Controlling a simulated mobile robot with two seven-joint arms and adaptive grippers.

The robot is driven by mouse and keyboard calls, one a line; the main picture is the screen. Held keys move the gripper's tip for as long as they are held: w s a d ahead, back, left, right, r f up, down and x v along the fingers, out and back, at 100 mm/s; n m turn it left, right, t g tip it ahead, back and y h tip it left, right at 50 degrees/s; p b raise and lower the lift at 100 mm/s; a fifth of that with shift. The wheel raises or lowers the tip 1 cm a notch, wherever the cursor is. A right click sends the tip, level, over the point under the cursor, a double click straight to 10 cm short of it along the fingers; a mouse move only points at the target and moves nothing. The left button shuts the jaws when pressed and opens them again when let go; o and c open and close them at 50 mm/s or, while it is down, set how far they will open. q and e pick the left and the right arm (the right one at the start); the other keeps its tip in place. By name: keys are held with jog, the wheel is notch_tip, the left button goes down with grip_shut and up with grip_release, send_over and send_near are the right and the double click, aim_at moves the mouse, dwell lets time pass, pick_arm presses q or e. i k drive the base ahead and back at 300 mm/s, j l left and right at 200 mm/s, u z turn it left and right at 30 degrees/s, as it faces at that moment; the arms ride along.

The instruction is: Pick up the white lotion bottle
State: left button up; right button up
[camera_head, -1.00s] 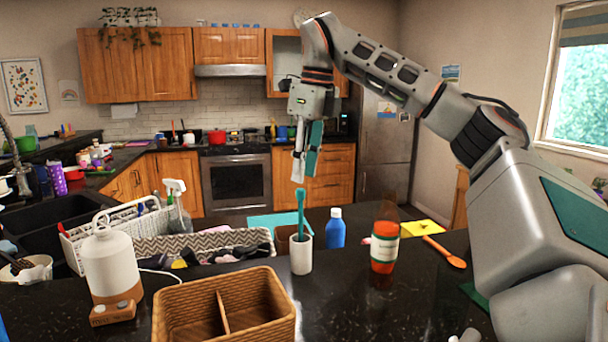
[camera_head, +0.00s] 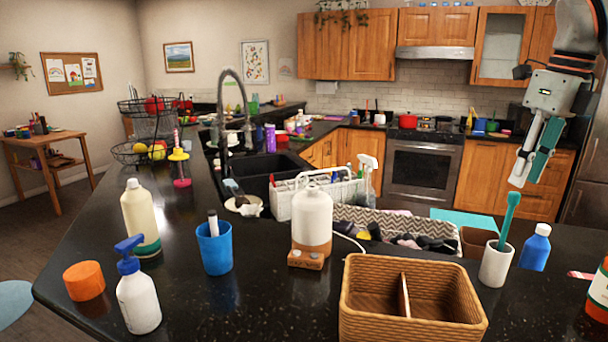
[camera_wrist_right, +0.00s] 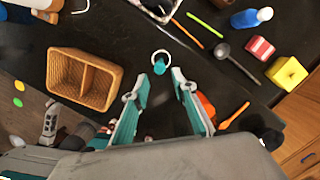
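A white bottle (camera_head: 138,302) with a blue pump top stands upright on the dark counter at the lower left of the head view. It fits the lotion bottle. My right gripper (camera_head: 534,168) is at the upper right of the head view, far from this bottle. In the right wrist view its fingers (camera_wrist_right: 157,88) are apart with nothing held between them. They hang above the white cup with the teal brush (camera_wrist_right: 160,65). A small grey part at the left of the wrist view (camera_wrist_right: 50,122) looks like my left gripper, too small to read.
Near the bottle stand an orange lid (camera_head: 84,281), a cream bottle (camera_head: 140,217) with a white cap and a blue cup (camera_head: 214,248). A white dispenser (camera_head: 311,222) and a wicker basket (camera_head: 365,325) stand to the right. The sink (camera_head: 265,170) lies behind.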

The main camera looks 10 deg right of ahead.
aim_at(138, 299)
jog(key=k, duration=1.5)
